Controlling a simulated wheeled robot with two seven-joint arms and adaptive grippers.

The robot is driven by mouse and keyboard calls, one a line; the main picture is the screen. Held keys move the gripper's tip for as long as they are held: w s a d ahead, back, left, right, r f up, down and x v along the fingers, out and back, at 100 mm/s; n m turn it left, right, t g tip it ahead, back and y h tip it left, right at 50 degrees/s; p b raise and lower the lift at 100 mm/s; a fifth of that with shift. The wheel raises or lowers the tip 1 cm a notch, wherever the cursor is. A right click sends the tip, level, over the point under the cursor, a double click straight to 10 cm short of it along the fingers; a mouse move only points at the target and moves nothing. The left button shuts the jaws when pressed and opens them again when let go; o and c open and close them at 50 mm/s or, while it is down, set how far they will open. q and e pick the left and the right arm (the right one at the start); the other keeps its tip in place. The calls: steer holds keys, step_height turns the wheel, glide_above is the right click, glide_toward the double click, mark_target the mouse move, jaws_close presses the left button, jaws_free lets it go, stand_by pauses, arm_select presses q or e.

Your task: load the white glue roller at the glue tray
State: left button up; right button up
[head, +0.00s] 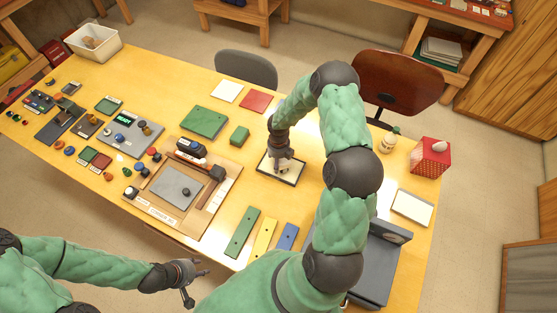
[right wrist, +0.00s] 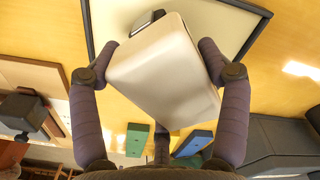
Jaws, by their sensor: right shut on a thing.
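The glue tray (head: 296,171) is a pale panel with a black rim near the middle of the table, and its pale bed and dark rim also show in the right wrist view (right wrist: 222,22). My right gripper (head: 283,164) is over this tray, fingers pointing down. In the right wrist view it is shut on the white glue roller (right wrist: 163,78), a rounded white block between both fingers. A dark piece shows just past the roller's far end. I cannot tell whether roller and tray touch. My left gripper (head: 196,283) is open and empty in front of the table's near edge.
Green, yellow and blue strips (head: 264,238) lie near the front edge. A wooden board with a grey plate (head: 176,188) is left of the tray. A red box (head: 430,157), a bottle (head: 389,140) and a grey machine (head: 376,262) stand right.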

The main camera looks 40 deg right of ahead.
steer(key=shift+f+b, duration=0.3)
steer(key=shift+f, duration=0.15)
stand_by(0.8)
steer(key=shift+f, duration=0.1)
stand_by(1.1)
steer(key=shift+r+p, duration=3.3)
steer(key=shift+r, duration=0.3)
steer(key=shift+f, duration=0.1)
